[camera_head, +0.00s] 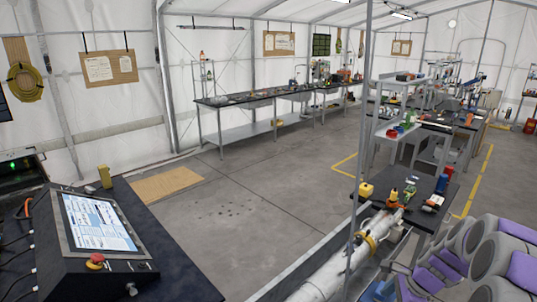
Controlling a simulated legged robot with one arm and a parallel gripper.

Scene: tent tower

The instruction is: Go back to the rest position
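The task names no object, and I cannot make out my gripper in the head view. A large white tube (325,276) with a yellow ring (369,244) lies slanting at the lower right. Beside it, several rounded grey and purple shapes (495,250) fill the lower right corner; I cannot tell what they are.
A console with a lit screen (99,222) and red button (95,261) stands on a dark table at lower left. A long bench (250,100) lines the back wall. Tables (420,215) with small items and a grey pole (361,130) stand right. The middle floor (240,180) is clear.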

